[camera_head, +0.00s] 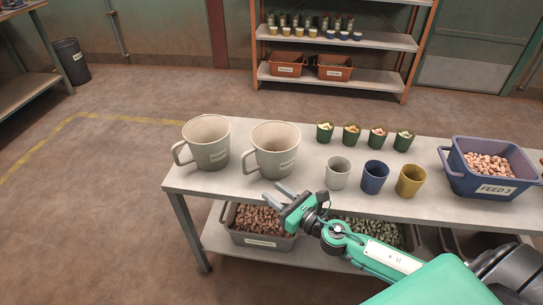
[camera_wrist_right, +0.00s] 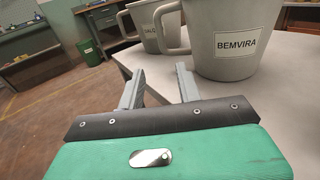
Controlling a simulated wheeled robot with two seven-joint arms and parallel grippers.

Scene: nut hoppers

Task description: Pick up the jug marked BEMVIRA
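The jug marked BEMVIRA (camera_wrist_right: 236,45) is a large grey-beige cup with a handle on its left side. It stands upright on the table in the right wrist view. In the head view it is the right one of two jugs (camera_head: 277,152), its label too small to read there. My right gripper (camera_head: 273,193) is at the table's front edge, just in front of this jug. Its two fingers (camera_wrist_right: 158,84) are apart with nothing between them, and the jug and handle lie beyond the fingertips. My left gripper is not in view.
A similar jug (camera_head: 207,145) stands to the left, its label partly hidden in the wrist view (camera_wrist_right: 150,32). Right of the BEMVIRA jug are grey (camera_head: 338,174), blue (camera_head: 375,178) and yellow (camera_head: 411,181) cups, small green cups behind, and a blue FEED 3 bin (camera_head: 490,189). Nut bins sit on the lower shelf.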

